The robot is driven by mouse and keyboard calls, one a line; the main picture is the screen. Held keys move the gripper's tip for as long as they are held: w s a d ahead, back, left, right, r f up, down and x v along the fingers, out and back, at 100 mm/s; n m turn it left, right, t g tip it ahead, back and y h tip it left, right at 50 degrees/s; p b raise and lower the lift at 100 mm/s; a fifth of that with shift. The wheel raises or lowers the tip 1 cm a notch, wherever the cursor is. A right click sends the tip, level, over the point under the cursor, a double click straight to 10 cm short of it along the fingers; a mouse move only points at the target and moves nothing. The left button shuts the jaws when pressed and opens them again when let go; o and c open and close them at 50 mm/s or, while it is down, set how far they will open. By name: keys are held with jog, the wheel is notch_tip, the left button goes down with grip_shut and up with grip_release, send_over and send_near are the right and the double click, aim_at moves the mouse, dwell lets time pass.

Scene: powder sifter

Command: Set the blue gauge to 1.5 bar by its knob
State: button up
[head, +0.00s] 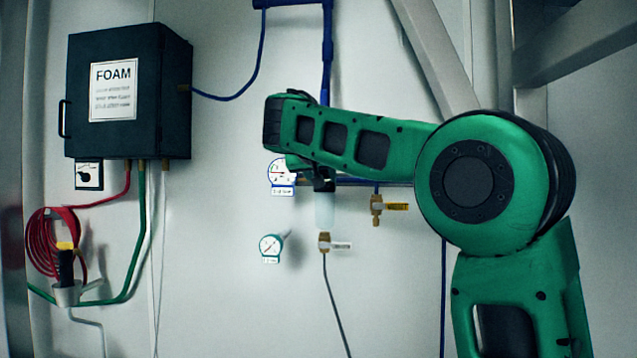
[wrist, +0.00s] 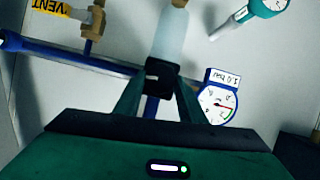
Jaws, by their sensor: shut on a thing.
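The blue-rimmed gauge (head: 280,172) hangs on the wall pipe, partly covered by my arm in the head view. In the wrist view the blue gauge (wrist: 217,105) appears upside down, with a red needle and a label reading 1.0 bar. The black knob (wrist: 161,79) sits above a clear bowl, beside the gauge. My gripper (wrist: 160,88) is shut on the knob, one finger on each side. In the head view the knob (head: 324,186) shows just below my arm, and the fingers are mostly hidden.
A clear bowl (head: 325,211) hangs under the knob. A brass valve with a yellow VENT tag (head: 397,207) is to the right. A teal gauge (head: 271,247) is lower left. A dark FOAM box (head: 128,135) and coiled red hose (head: 52,243) are at left.

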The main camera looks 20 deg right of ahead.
jog(key=shift+s+d+f+m+t+y, duration=0.1)
jog(key=shift+m+t+y, duration=0.5)
jog(key=shift+m, duration=0.55)
jog(key=shift+s+d+f+m+t+y, duration=0.1)
jog(key=shift+m+t+y, duration=0.2)
jog(key=shift+m+y, duration=0.7)
jog(key=shift+r+m, duration=0.1)
jog(key=shift+m, duration=0.15)
jog(key=o, duration=1)
jog(key=shift+o, duration=0.2)
jog(key=v, duration=1)
jog(key=shift+s+a, duration=0.25)
jog(key=shift+s, duration=0.05)
